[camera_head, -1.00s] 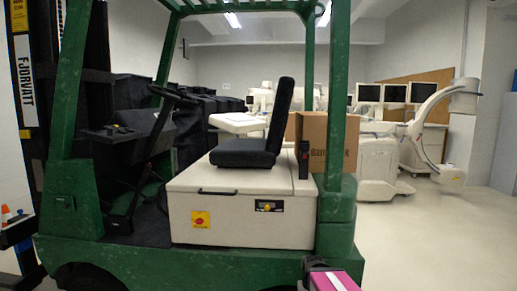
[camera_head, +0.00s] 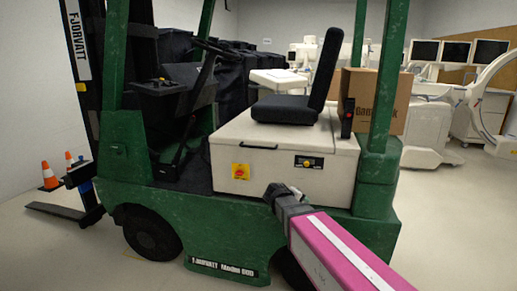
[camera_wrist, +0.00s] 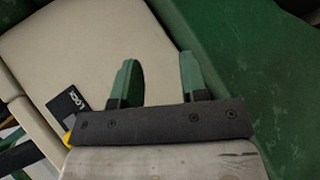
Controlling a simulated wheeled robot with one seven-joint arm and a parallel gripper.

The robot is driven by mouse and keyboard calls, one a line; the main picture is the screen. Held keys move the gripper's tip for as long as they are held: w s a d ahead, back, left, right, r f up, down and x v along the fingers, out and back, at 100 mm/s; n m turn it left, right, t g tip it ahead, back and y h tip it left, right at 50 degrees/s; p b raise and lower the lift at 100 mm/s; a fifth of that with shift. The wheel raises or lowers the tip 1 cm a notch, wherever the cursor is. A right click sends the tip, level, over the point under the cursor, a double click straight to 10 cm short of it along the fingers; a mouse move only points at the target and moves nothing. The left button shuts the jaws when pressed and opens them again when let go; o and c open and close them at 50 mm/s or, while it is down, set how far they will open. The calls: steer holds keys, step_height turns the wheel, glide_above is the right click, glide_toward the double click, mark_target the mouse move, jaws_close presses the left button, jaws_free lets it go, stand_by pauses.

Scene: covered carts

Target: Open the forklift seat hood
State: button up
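The cream seat hood (camera_head: 225,140) is shut on the green forklift, with a black seat (camera_head: 285,108) on top. A black handle (camera_head: 258,147) is on its front face. A black latch plate with a yellow knob (camera_head: 309,162) is to the handle's right. My gripper (camera_head: 275,190) is low in front of the hood, below and left of the latch plate. In the wrist view, the fingers (camera_wrist: 160,78) are apart with nothing between them, facing the cream panel. A dark plate with lettering (camera_wrist: 68,108) shows left of them, with a bit of yellow below it.
The green rear post (camera_head: 385,75) stands right of the hood, beside a cardboard box (camera_head: 385,95). The green lower body (camera_head: 180,205) runs below. Orange cones (camera_head: 50,176) and the fork (camera_head: 55,210) are at the left.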

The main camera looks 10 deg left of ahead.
steer(key=w+a+r+n+t, duration=0.2)
steer(key=a+r+t, duration=0.3)
steer(key=a+r, duration=0.55)
steer(key=n+t, duration=0.3)
steer(key=t, duration=0.2)
glide_toward(258, 147)
steer(key=x, duration=1)
steer(key=shift+w+f, duration=0.15)
steer(key=shift+w, duration=0.2)
jaws_close()
